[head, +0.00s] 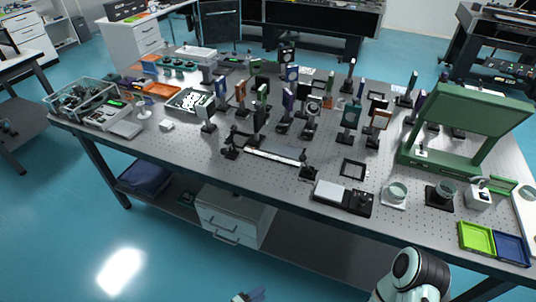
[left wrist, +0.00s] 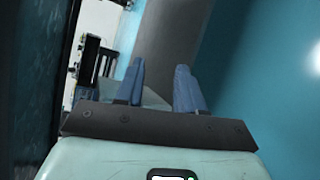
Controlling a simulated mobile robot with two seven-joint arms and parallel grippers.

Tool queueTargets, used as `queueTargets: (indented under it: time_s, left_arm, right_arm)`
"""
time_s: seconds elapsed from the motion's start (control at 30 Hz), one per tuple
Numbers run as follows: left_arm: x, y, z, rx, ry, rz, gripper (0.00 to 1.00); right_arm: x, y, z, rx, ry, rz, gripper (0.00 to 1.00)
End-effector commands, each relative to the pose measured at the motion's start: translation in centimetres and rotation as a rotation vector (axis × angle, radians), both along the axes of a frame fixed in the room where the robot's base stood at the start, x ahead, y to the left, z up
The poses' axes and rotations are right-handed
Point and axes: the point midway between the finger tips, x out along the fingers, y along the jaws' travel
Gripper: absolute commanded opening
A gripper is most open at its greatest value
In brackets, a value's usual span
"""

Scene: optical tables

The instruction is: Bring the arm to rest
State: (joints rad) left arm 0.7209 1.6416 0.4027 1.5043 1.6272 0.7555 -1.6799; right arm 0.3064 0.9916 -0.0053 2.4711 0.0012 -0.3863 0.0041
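My left gripper (head: 252,295) shows only in part at the bottom edge of the head view. It is in front of the optical table and apart from it. In the left wrist view my left gripper (left wrist: 160,66) has its two blue fingers spread, with nothing between them. A white and black link of my right arm shows at the lower right of the head view. My right gripper is out of view.
The optical table (head: 275,182) holds several optical mounts. A green frame (head: 479,95) stands at the right. Green (head: 477,238) and blue (head: 511,247) trays lie near the front right corner. A drawer unit (head: 229,217) sits underneath. The floor in front is clear at left.

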Motion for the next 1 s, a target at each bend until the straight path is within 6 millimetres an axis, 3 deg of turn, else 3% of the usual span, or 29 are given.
queueTargets:
  time_s: [0.07, 0.17, 0.2, 0.3, 0.4, 0.6, 0.73, 0.8, 1.0]
  left_arm:
    - [-5.3, -2.9, 0.8, 0.019, 0.13, -0.242, 0.38]
    - [-12.7, -3.6, 1.1, 0.124, 0.311, -0.504, 0.38]
    - [-15.3, -3.1, 1.2, 0.187, 0.376, -0.587, 0.38]
    - [-20.7, -0.2, 1.7, 0.383, 0.501, -0.732, 0.38]
    - [-23.7, 3.3, 2.5, 0.582, 0.559, -0.789, 0.38]
    - [-25.0, 7.9, 5.3, 0.841, 0.521, -0.742, 0.38]
    - [-24.7, 8.8, 7.9, 0.904, 0.447, -0.667, 0.38]
    - [-25.1, 8.8, 5.4, 0.902, 0.449, -0.655, 0.38]
    - [-25.0, 8.8, 1.6, 0.911, 0.436, -0.639, 0.38]
  right_arm:
    - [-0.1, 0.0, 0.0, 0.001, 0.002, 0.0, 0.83]
    - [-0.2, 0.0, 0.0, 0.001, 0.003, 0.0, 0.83]
    - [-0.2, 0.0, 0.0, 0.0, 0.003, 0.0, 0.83]
    - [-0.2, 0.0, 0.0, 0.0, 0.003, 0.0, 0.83]
    - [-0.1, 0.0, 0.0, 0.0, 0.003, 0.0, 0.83]
    - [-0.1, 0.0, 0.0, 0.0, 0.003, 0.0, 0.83]
    - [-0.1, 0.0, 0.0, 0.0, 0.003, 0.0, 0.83]
    - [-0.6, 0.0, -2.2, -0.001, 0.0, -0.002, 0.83]
    - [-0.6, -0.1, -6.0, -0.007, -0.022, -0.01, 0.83]
